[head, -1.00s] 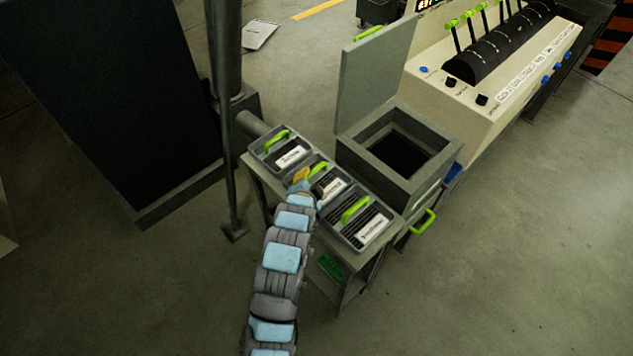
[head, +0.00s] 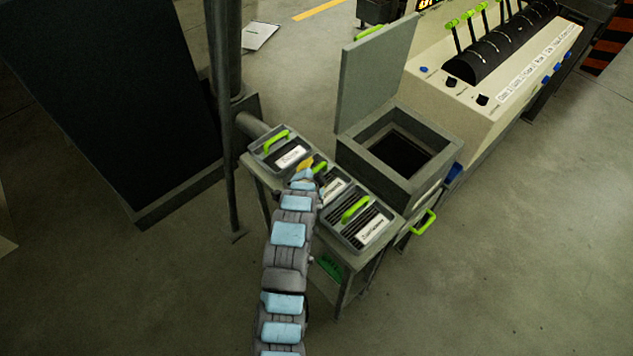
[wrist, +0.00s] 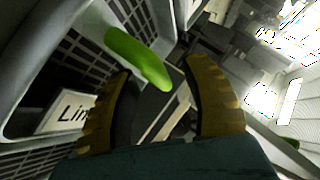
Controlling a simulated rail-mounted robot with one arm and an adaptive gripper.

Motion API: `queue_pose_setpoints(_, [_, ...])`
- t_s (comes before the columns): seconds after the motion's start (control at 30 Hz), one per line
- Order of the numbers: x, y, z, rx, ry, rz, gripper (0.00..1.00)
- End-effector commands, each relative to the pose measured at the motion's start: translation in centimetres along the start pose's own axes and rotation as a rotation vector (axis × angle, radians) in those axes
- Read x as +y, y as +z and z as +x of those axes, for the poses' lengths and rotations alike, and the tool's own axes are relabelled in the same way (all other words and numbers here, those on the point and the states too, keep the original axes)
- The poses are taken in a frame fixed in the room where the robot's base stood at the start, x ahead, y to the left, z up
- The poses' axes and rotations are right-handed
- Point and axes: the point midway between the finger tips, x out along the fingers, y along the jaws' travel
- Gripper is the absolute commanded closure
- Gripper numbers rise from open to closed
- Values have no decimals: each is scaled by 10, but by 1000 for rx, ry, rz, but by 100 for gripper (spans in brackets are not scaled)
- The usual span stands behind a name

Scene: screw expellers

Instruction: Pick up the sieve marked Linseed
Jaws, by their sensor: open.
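The sieve marked Linseed shows in the wrist view, its white label (wrist: 68,110) reading "Lin" before my finger cuts it off. Its green handle (wrist: 138,58) lies just beyond the fingertips, near the left finger; I cannot tell if they touch. My gripper (wrist: 160,70) is open, with two yellow ribbed fingers apart and nothing gripped. In the head view my gripper (head: 304,168) is over the middle sieve (head: 336,187) of a row of three and hides much of it. That label is too small to read there.
A left sieve (head: 286,152) and a right sieve (head: 359,221), both with green handles, share the stand. A grey open-lidded box (head: 420,180) stands close behind on the right, its lid (head: 375,75) upright. A dark post (head: 222,120) rises to the left.

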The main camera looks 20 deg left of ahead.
Motion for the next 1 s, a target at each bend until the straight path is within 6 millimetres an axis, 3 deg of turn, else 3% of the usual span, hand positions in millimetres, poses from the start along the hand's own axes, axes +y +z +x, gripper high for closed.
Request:
queue_pose_setpoints(0.17, [0,0,0,0,-1,0,52])
queue_pose_setpoints(0.33, [0,0,0,0,-1,0,97])
queue_pose_setpoints(0.37, [0,0,0,0,-1,0,100])
queue_pose_setpoints(0.83, [-1,0,0,0,-1,0,100])
queue_pose_setpoints(1.0, [-10,-7,-6,2,-4,0,100])
